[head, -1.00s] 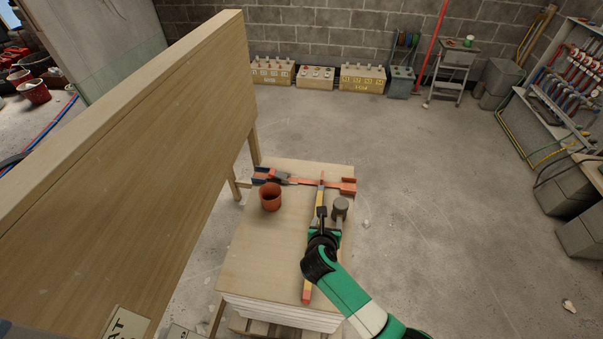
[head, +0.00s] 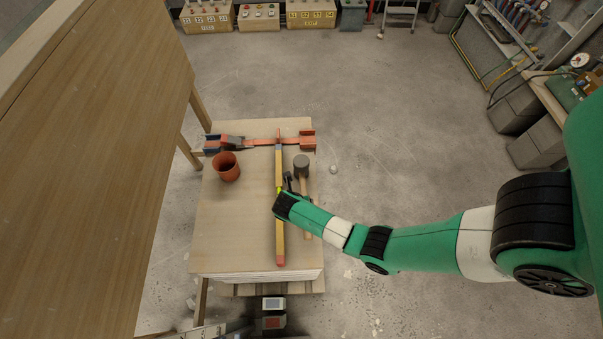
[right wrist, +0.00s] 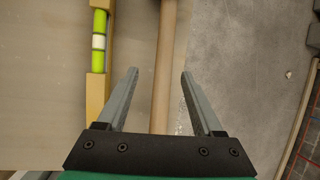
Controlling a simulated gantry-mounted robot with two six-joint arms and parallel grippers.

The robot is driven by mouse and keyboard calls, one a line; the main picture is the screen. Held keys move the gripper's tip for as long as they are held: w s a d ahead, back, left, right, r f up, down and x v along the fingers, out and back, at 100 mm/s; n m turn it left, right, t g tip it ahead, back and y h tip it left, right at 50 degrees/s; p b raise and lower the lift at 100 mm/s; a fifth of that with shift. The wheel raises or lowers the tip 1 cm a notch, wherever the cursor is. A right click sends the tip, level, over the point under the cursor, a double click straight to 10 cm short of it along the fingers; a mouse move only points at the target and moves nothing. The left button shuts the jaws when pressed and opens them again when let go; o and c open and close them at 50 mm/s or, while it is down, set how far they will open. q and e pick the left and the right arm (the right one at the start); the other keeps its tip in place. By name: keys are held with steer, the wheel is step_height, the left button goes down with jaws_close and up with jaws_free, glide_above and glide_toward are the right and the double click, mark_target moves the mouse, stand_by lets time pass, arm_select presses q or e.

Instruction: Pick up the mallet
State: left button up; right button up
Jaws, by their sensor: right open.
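The mallet lies on the board-topped stack, its dark grey head (head: 302,166) away from me and its wooden handle (head: 307,190) running toward the near edge. My right gripper (head: 291,184) is over the stack at the mallet, partly hidden by my own wrist in the head view. In the right wrist view the gripper (right wrist: 160,73) is open, with the mallet handle (right wrist: 166,45) showing between its two fingers. The fingers look apart from the handle; their height above it is hard to tell. The mallet head is out of the wrist view. My left gripper is not in view.
A yellow spirit level (head: 280,235) lies just left of the mallet, also in the wrist view (right wrist: 98,60). A terracotta pot (head: 226,168) and an orange bar clamp (head: 262,142) share the board (head: 225,235). A large wooden panel (head: 90,170) stands left.

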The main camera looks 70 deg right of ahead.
steer(key=b+x, duration=0.2)
steer(key=x, duration=0.1)
steer(key=b+x, duration=0.1)
steer(key=x, duration=0.1)
steer(key=shift+s+d, duration=0.25)
jaws_close()
steer(key=shift+w+r, duration=0.1)
